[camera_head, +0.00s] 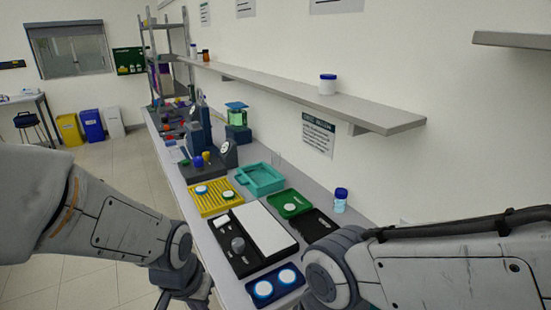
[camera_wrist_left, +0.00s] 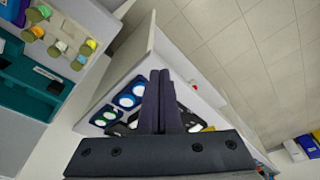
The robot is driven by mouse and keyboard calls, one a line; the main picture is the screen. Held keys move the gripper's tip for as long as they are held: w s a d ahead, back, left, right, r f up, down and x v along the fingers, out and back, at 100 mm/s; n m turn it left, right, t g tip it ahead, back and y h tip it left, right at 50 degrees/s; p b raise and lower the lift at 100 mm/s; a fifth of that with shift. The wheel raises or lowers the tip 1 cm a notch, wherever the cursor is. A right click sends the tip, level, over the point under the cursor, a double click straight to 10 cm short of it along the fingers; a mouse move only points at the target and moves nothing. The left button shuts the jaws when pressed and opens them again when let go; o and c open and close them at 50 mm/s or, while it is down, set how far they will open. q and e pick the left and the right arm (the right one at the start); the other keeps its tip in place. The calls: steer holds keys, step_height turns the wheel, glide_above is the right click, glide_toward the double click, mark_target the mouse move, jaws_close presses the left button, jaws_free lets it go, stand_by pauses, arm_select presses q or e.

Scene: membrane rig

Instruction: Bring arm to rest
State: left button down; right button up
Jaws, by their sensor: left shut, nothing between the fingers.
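My left arm (camera_head: 115,225) comes in from the left in the head view and bends down at the bench's front edge. My left gripper (camera_head: 187,292) is low, beside the bench, and partly cut off by the lower frame edge. In the left wrist view its two dark fingers (camera_wrist_left: 160,78) lie together, shut and empty. My right arm (camera_head: 430,265) reaches in from the right over the near end of the bench. Its gripper is not in view.
The long bench holds a blue tray with white discs (camera_head: 275,287), a black tray with a white plate (camera_head: 265,228), a yellow rack (camera_head: 212,197) and a teal tray (camera_head: 262,179). A shelf (camera_head: 300,95) runs above. The floor (camera_head: 140,180) left of the bench is clear.

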arm_select(q)
steer(key=s+d+r+m+g+b, duration=0.1)
steer(key=s+d+m+g+b, duration=0.1)
steer(key=s+d+m, duration=0.3)
steer(key=s+d, duration=0.4)
steer(key=s, duration=0.3)
steer(key=shift+d+r+m+h, duration=0.3)
steer(key=shift+d+r+m, duration=0.05)
steer(key=shift+r+m, duration=0.05)
